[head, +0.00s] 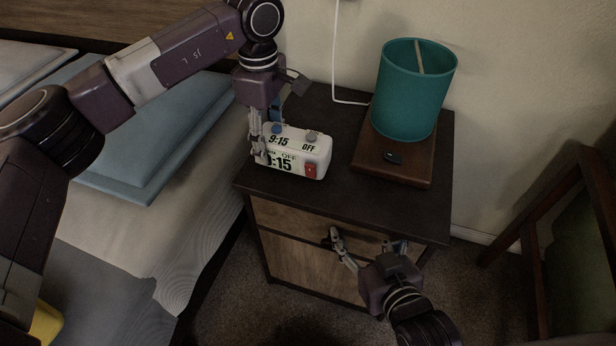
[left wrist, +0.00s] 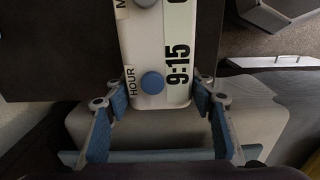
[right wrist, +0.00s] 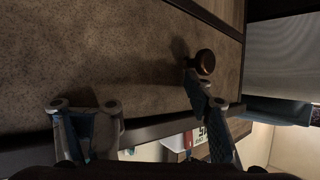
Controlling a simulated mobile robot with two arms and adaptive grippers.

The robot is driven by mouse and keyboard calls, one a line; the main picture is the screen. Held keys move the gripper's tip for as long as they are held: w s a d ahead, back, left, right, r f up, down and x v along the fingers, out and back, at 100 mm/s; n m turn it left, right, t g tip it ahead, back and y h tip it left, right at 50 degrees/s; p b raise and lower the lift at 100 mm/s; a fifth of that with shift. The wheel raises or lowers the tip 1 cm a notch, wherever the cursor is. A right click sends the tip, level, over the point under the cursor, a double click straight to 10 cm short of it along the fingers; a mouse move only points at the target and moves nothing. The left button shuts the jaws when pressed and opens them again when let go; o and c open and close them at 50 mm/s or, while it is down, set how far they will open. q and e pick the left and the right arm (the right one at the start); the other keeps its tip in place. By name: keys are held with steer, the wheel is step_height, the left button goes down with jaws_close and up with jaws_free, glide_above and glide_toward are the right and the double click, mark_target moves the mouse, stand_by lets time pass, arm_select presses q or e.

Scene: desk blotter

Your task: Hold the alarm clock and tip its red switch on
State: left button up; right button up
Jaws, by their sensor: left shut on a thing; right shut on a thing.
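The alarm clock (head: 322,152) is a white block near the left front of the nightstand. It reads 9:15 and OFF, and its red switch (head: 310,171) is at the right end of its front. My left gripper (head: 266,148) comes from above and is shut on the clock's left end. In the left wrist view the clock (left wrist: 150,98) lies between the fingers beside a blue HOUR button (left wrist: 153,82). My right gripper (head: 369,243) is low before the drawers, away from the clock. Its fingers are spread, one beside a dark knob (right wrist: 205,62); I cannot make out anything between them.
The nightstand (head: 345,205) also carries a teal lamp (head: 411,92) on a wooden base at the back right. A white cord hangs behind. A bed with a blue pillow (head: 160,150) is on the left, and a wooden frame (head: 540,215) leans at right.

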steer(key=r+n+t+y, duration=0.1)
steer(key=r+n+t, duration=0.1)
steer(key=r+n, duration=0.2)
steer(key=s+r+n+t, duration=0.1)
steer(key=r+n+t, duration=0.1)
steer(key=r+n, duration=0.3)
steer(key=a+r+n+t+y, duration=0.1)
steer(key=r+n+t, duration=0.1)
steer(key=r+n, duration=0.2)
steer(key=shift+s+r+n+t+y, duration=0.3)
steer(key=shift+r+n, duration=0.1)
steer(key=shift+r, duration=0.15)
jaws_close()
steer(key=s+a+f+n+g+y, duration=0.1)
steer(key=s+a+f+n+y, duration=0.1)
steer(key=s+a+f+n, duration=0.3)
steer(key=s+n, duration=0.1)
steer(key=n, duration=0.1)
steer(key=shift+s+n, duration=0.15)
steer(key=shift+n, duration=0.15)
steer(key=shift+a+f+g, duration=0.1)
steer(key=shift+g, duration=0.2)
